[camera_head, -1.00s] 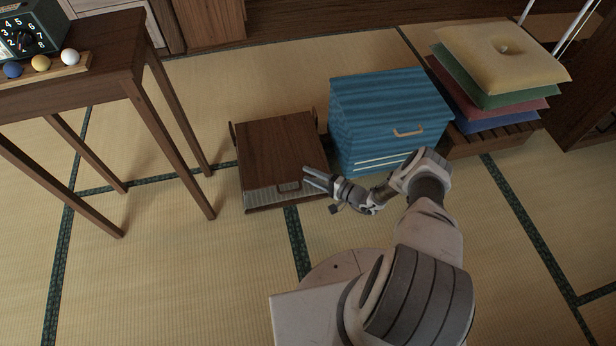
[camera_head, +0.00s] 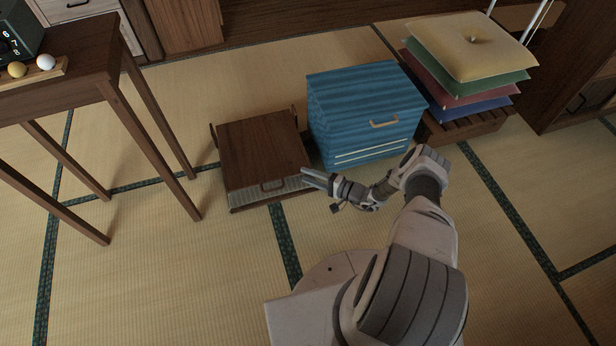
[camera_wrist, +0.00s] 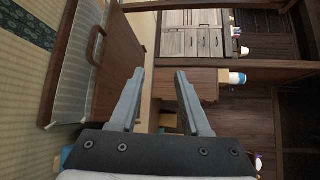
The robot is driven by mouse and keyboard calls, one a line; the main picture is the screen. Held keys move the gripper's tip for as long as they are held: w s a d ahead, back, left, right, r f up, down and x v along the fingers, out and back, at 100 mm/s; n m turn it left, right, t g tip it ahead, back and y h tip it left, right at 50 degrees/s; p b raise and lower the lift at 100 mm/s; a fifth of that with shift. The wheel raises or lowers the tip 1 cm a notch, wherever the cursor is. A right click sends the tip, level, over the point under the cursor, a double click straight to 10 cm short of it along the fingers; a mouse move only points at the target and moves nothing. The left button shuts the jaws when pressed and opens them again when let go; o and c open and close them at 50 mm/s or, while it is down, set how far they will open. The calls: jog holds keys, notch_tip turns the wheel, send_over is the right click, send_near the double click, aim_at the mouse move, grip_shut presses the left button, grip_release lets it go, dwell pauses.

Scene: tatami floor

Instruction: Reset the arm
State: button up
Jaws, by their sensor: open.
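My gripper (camera_head: 312,180) is at the front right corner of a low brown wooden box (camera_head: 262,152) in the head view. In the wrist view my gripper (camera_wrist: 158,75) shows two grey fingers spread apart with nothing between them. The wooden box (camera_wrist: 118,62), with its dark handle, fills the left of the wrist view, which is turned on its side. I cannot tell from the pictures whether a finger touches the box.
A blue striped chest (camera_head: 365,112) stands right of the wooden box. Stacked cushions (camera_head: 470,50) lie on a slatted wooden base behind it. A tall wooden table (camera_head: 75,88) stands at left, with small balls on a tray. Tatami is clear at front left.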

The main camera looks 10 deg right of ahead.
jog(key=shift+r, duration=0.1)
dwell(0.5)
jog(key=w+a+r+n+g, duration=0.15)
jog(key=r+n+g, duration=0.3)
jog(key=r, duration=0.95)
jog(key=w+a+r+n+g, duration=0.1)
jog(key=a+r+n+g, duration=0.3)
jog(key=r, duration=0.9)
jog(key=s+r+n+g+h, duration=0.1)
jog(key=s+r+h, duration=0.25)
jog(key=r, duration=0.55)
jog(key=s+r+n+g+h, duration=0.15)
jog(key=s+r, duration=0.35)
jog(key=r, duration=0.5)
jog(key=s+d+r+t+h, duration=0.1)
jog(key=s+r+t+h, duration=0.1)
jog(key=s+r, duration=0.45)
jog(key=s+d+r+t+h+p, duration=0.1)
jog(key=s+d+r+t+h, duration=0.15)
jog(key=s, duration=0.65)
jog(key=s+r+t+h, duration=0.1)
jog(key=s+r+h, duration=0.2)
jog(key=s+r, duration=0.3)
notch_tip(320, 180, up, 26)
jog(key=s+p, duration=0.1)
jog(key=p, duration=2.6)
jog(key=shift+d+m, duration=0.15)
jog(key=shift+m, duration=0.25)
